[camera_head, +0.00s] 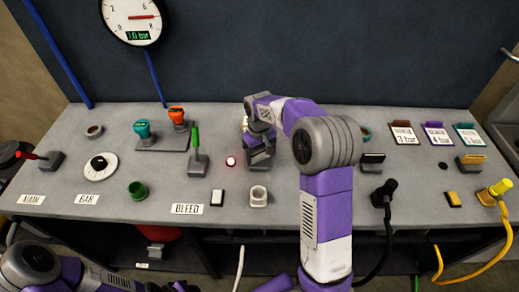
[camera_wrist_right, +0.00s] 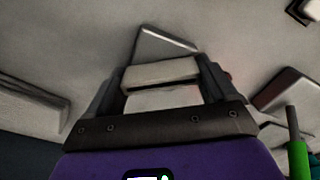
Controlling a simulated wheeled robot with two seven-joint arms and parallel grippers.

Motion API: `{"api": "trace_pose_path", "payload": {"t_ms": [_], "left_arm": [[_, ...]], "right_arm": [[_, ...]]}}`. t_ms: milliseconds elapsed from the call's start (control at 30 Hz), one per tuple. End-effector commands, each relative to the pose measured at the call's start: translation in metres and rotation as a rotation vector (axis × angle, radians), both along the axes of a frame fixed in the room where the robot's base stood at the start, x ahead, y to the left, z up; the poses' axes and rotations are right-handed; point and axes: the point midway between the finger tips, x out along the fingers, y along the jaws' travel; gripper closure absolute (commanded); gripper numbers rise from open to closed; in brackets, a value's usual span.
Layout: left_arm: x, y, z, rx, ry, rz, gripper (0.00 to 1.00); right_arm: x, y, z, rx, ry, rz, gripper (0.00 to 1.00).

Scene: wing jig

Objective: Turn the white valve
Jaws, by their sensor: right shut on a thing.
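My right gripper (camera_head: 260,146) is over the middle of the grey panel, its arm reaching in from the front. In the right wrist view its two fingers (camera_wrist_right: 162,84) are closed on the pale handle of the white valve (camera_wrist_right: 162,73). In the head view the gripper and wrist hide most of this valve, so I cannot tell its turn angle. My left arm shows at the lower left, but its gripper is out of the picture.
A green lever (camera_head: 195,140) stands close left of my right gripper, with teal (camera_head: 143,130) and orange (camera_head: 177,115) knobs behind it. A white socket (camera_head: 259,196) is in front. The gauge (camera_head: 133,20) reads 1.0 bar. Black (camera_head: 386,192) and yellow (camera_head: 495,192) plugs stand right.

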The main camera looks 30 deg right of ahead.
Motion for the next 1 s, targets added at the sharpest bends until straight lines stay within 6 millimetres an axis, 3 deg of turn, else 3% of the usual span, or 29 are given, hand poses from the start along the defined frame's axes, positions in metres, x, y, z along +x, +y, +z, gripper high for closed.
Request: {"api": "trace_pose_path", "payload": {"t_ms": [500,1000], "left_arm": [[0.0,0.0,0.027,0.0,0.0,0.0,0.57],[0.0,0.0,0.034,0.0,0.0,0.0,0.57]], "right_arm": [[0.001,0.0,0.002,0.0,-0.003,-0.426,0.45],[0.001,0.0,0.001,0.0,-0.003,-0.577,0.45]]}}
